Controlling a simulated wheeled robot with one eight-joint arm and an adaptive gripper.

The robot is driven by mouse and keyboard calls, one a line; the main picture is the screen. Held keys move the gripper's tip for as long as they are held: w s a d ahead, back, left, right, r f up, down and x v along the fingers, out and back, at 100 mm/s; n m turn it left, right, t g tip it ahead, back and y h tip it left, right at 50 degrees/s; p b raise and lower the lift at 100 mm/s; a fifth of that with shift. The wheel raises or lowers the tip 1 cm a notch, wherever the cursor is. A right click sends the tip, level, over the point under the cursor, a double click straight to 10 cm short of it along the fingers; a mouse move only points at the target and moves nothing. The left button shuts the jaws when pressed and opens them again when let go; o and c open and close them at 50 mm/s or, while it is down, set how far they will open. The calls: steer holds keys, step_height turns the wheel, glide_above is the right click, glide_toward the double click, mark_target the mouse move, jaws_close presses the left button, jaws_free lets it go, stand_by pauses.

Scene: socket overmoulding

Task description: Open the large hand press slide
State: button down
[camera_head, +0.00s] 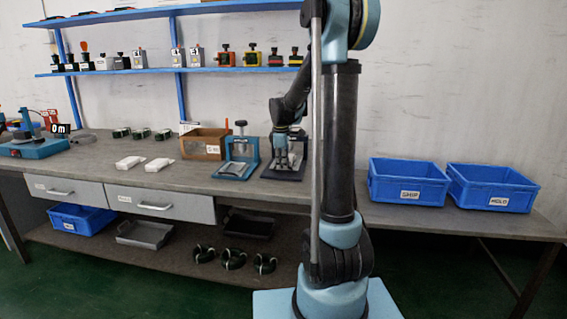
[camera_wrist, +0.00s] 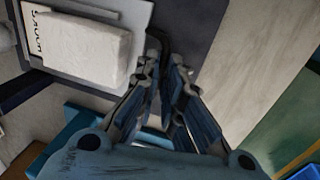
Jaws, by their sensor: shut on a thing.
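A hand press (camera_head: 289,172) with a dark base plate stands on the bench, partly behind my arm. In the wrist view its dark base plate (camera_wrist: 185,18) lies below a pale slide plate (camera_wrist: 125,10) with lettering. A whitish block (camera_wrist: 85,50) rests on that plate. My gripper (camera_head: 281,140) is at the press, fingers pointing down. In the wrist view my gripper (camera_wrist: 166,65) has its fingers close together beside the slide plate's edge, shut on part of the slide. The gripped part is mostly hidden between the fingers.
A blue press (camera_head: 241,151) stands close on the left, with a wooden box (camera_head: 202,143) beyond it. Blue bins (camera_head: 408,181) (camera_head: 492,188) stand at the right of the bench. Shelves (camera_head: 165,72) with several tools hang above.

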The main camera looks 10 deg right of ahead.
steer(key=s, duration=0.2)
steer(key=s+a, duration=0.1)
steer(key=s, duration=0.1)
steer(key=s+a, duration=0.1)
steer(key=s, duration=0.1)
steer(key=shift+s, duration=0.15)
steer(key=c, duration=1.7)
jaws_free()
steer(key=r, duration=0.4)
steer(key=s+r, duration=0.1)
steer(key=r, duration=0.2)
steer(key=s+r, duration=0.1)
steer(key=r, duration=0.3)
steer(key=shift+a+r, duration=0.35)
